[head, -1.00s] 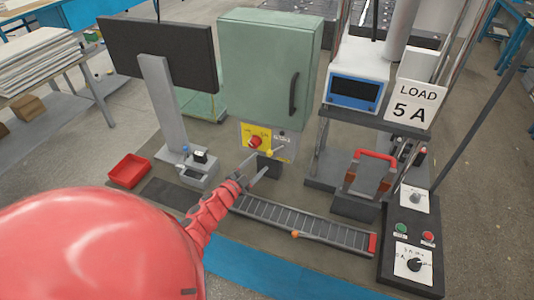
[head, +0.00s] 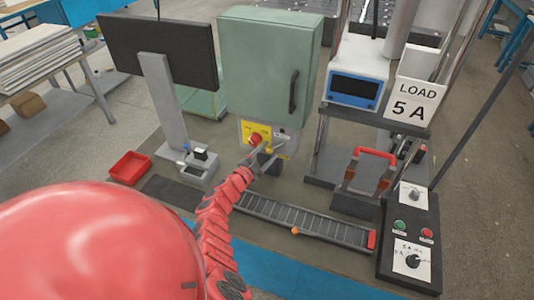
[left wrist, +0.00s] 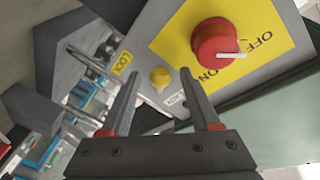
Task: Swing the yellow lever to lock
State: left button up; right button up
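The yellow lever (head: 269,151) is on the panel below the green cabinet, beside a red rotary switch (head: 255,139). In the left wrist view its round yellow end (left wrist: 160,76) shows between and just beyond my fingertips, near a yellow LOCK label (left wrist: 122,62). The red switch (left wrist: 215,42) sits on a yellow plate marked OFF and ON, to the right. My left gripper (left wrist: 160,85) is open, with a finger on either side of the lever's end; contact cannot be told. In the head view my left gripper (head: 265,158) is at the panel. My right gripper is not in view.
The green cabinet (head: 262,65) stands above the panel. A roller conveyor (head: 305,220) runs in front. A red-handled block (head: 370,172) and a control box (head: 408,235) stand at the right. A red tray (head: 130,168) and a monitor (head: 160,50) are at the left.

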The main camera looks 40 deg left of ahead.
pick_arm(q)
grip_shut()
jog(key=m, duration=0.1)
jog(key=r+m+b, duration=0.1)
jog(key=shift+a+m+g, duration=0.3)
jog(key=shift+a+g, duration=0.05)
jog(key=shift+g, duration=0.05)
jog(key=shift+o, duration=0.5)
grip_release()
jog(key=shift+s+r, duration=0.1)
